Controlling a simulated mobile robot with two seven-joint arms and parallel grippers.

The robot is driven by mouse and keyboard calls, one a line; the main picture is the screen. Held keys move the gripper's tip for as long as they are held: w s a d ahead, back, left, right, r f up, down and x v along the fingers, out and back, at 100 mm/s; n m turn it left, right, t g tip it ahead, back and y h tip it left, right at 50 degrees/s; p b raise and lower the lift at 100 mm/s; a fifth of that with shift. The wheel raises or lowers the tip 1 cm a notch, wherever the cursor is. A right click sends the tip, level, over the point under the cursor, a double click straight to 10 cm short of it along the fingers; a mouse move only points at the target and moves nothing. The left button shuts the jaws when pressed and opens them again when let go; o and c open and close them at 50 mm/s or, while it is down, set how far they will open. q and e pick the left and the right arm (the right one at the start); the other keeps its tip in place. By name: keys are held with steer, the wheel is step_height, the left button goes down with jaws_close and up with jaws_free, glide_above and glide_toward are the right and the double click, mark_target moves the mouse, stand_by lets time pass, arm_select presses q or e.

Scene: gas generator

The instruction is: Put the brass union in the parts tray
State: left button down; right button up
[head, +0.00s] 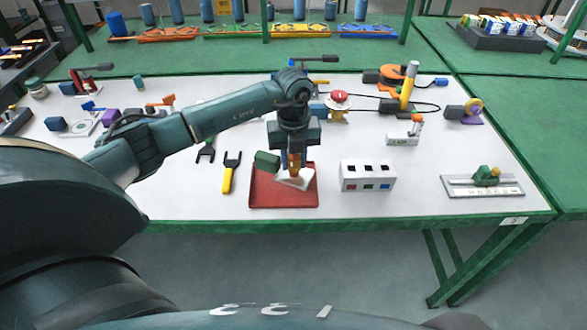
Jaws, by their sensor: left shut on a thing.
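The red parts tray (262,195) lies on the white bench top near its front edge. My left gripper (294,165) points down over the tray's right half and is shut on the orange-brown brass union (294,160). The union's lower end is just above or touching a white piece (299,183) in the tray; I cannot tell which. The fingers hide part of the union. A green block (266,162) shows at the tray's back left, beside the gripper. My right gripper is not in view.
A white block with coloured sockets (368,176) stands right of the tray. A yellow-handled fork tool (230,174) lies left of it. A red-topped button (339,97) stands behind. A green fixture on a plate (485,180) sits at the far right. Bench between the socket block and plate is clear.

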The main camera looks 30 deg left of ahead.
mark_target(294, 171)
arm_select(q)
step_height(294, 171, down, 3)
steer(key=shift+f, duration=0.25)
steer(key=shift+f, duration=0.1)
steer(key=c, duration=1.6)
jaws_free()
steer(key=shift+f, duration=0.1)
steer(key=o, duration=0.5)
